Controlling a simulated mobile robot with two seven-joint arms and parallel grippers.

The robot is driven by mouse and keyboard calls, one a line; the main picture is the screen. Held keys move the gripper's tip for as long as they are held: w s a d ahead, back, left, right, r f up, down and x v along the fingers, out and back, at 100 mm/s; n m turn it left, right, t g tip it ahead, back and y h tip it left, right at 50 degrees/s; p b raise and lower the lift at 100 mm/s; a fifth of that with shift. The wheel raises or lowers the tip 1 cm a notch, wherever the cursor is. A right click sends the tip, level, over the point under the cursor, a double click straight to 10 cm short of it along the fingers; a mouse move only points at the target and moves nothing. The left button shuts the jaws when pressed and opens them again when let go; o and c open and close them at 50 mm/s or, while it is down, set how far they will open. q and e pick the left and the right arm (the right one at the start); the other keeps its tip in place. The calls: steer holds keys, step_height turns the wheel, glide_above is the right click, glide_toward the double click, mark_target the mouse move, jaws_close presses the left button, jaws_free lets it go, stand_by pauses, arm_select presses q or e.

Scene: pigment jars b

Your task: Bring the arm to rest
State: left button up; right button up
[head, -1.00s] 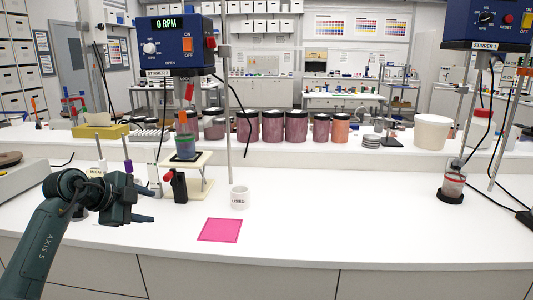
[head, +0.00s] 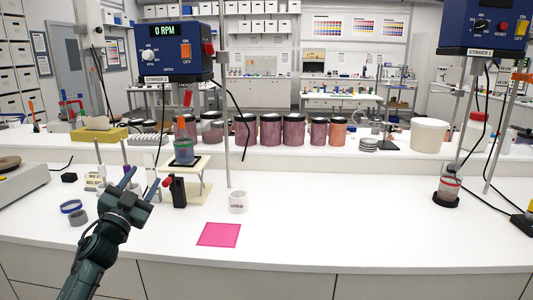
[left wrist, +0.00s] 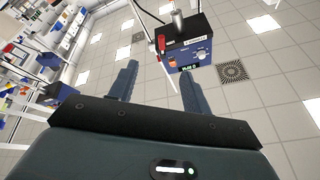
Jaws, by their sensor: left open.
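My left gripper (head: 131,181) is open and empty in the head view. It is raised above the left part of the white bench, its fingers pointing up and away. In the left wrist view its two fingers (left wrist: 158,82) are spread apart with nothing between them, and the ceiling and a blue stirrer box show beyond. My right gripper is not in view.
A stirrer (head: 178,50) hangs over a cup (head: 183,152) on a small stand. A white mug (head: 238,201) and a pink square (head: 219,234) are on the bench. The front right bench is clear.

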arm_select(q)
steer(key=w+a+f+n+g+y, duration=0.2)
steer(key=a+f+n+g+y, duration=0.35)
steer(key=f, duration=0.25)
steer(key=s+d+f+g+h, duration=0.1)
steer(key=s+d+f, duration=0.3)
steer(key=f, duration=0.3)
steer(key=s+d+f+g+h, duration=0.1)
steer(key=s+d+f, duration=0.3)
steer(key=s+f, duration=0.15)
steer(key=s+d+f+g+h, duration=0.1)
steer(key=s+d+f, duration=0.3)
steer(key=s, duration=0.6)
steer(key=s+d+f+g+h, duration=0.1)
steer(key=s+d+f, duration=0.4)
steer(key=s, duration=0.5)
steer(key=s+d+f+g+h, duration=0.1)
steer(key=s+d+f, duration=0.4)
steer(key=s, duration=0.5)
steer(key=shift+s+g, duration=0.35)
steer(key=shift+g, duration=0.2)
steer(key=shift+a, duration=0.1)
steer(key=shift+c, duration=0.3)
